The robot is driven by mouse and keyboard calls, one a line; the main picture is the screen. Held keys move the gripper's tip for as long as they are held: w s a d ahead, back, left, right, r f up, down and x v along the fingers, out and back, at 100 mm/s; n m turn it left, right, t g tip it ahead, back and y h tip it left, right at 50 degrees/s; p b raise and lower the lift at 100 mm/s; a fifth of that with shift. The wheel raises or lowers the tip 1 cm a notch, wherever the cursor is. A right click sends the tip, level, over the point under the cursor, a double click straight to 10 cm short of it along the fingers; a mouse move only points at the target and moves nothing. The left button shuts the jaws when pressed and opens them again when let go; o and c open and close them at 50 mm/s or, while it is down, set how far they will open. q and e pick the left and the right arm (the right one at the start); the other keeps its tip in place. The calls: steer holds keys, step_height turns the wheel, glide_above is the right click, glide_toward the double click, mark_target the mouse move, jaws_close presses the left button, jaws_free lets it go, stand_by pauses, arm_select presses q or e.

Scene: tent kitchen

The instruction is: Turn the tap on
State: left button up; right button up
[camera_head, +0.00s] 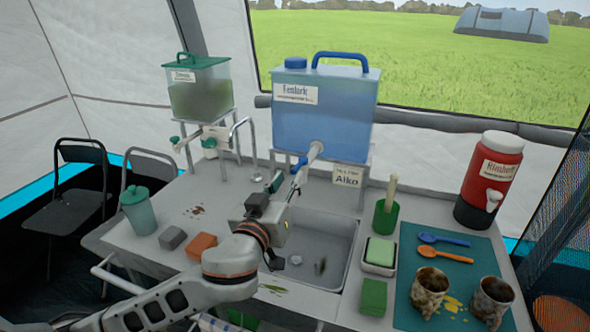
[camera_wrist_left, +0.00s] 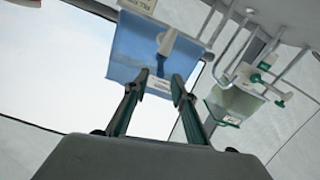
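Several taps are in view. The blue tank (camera_head: 330,108) has a pale tap (camera_head: 314,151) with a blue lever, above the sink (camera_head: 325,240). The green tank (camera_head: 198,95) has a pale tap with green handles (camera_head: 207,137). The red dispenser (camera_head: 490,165) has a white tap (camera_head: 493,199). My left gripper (camera_head: 287,181) is open and empty just below and in front of the blue tank's tap. In the left wrist view, its fingers (camera_wrist_left: 161,80) point at the blue tank (camera_wrist_left: 150,52), whose tap (camera_wrist_left: 167,42) shows beyond the fingertips. Contact with the lever is unclear. My right gripper is out of view.
A curved metal faucet (camera_head: 241,130) stands between the tanks. Left of the sink are a green lidded cup (camera_head: 140,213), a grey block (camera_head: 172,238) and an orange sponge (camera_head: 201,246). On the right, a teal mat (camera_head: 450,250) holds spoons and two stained mugs.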

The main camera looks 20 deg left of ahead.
mark_target(294, 171)
arm_select(q)
steer(key=shift+w, duration=2.5)
jaws_close()
